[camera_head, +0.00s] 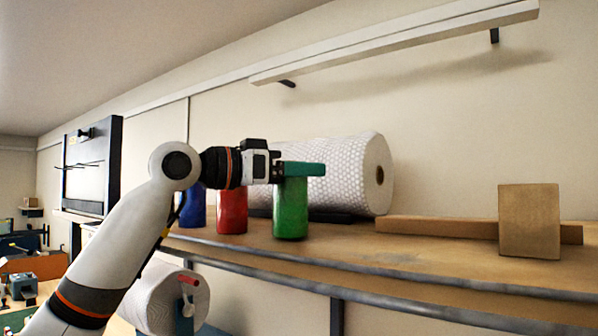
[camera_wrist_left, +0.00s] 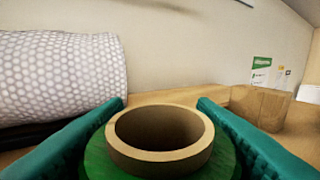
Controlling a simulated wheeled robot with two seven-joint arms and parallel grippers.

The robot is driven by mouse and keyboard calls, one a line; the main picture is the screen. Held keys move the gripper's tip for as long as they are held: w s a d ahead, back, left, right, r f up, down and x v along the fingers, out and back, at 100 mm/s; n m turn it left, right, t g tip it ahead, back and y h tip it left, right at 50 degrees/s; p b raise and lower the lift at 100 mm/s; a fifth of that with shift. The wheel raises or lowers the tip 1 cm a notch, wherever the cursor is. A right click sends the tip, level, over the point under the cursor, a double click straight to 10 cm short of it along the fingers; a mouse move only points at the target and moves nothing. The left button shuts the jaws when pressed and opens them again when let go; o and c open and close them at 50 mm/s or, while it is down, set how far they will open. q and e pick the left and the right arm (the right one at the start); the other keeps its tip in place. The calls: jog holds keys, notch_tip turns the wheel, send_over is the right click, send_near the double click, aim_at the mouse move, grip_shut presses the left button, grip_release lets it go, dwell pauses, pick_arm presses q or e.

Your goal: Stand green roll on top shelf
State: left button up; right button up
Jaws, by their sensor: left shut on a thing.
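The green roll (camera_head: 290,212) stands upright on the wooden top shelf (camera_head: 420,248), in front of a large bubble-wrap roll. In the left wrist view its green top (camera_wrist_left: 98,158) and brown cardboard core ring (camera_wrist_left: 160,158) show from above. My left gripper (camera_head: 302,169) comes in level from the left and is shut on the green roll, its teal fingers around the top end. In the left wrist view the fingers (camera_wrist_left: 162,108) lie on either side of the roll. My right gripper is in neither view.
A red roll (camera_head: 232,211) and a blue roll (camera_head: 193,208) stand to the left on the shelf. The bubble-wrap roll (camera_head: 345,172) lies behind. A wooden bar (camera_head: 437,227) and a cardboard box (camera_head: 529,221) are to the right. Shelf space between the green roll and the box is clear in front.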

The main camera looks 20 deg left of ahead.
pick_arm(q)
jog(key=shift+s+a+f, duration=0.2)
jog(key=shift+s+a, duration=0.05)
jog(key=shift+a, duration=0.2)
jog(key=o, duration=0.7)
jog(key=shift+d+f, duration=0.15)
jog(key=o, duration=0.4)
jog(key=shift+w+d, duration=0.1)
jog(key=shift+d, duration=0.05)
jog(key=shift+o, duration=0.2)
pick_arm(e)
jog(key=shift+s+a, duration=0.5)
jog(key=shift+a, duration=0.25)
pick_arm(q)
jog(key=shift+a, duration=0.2)
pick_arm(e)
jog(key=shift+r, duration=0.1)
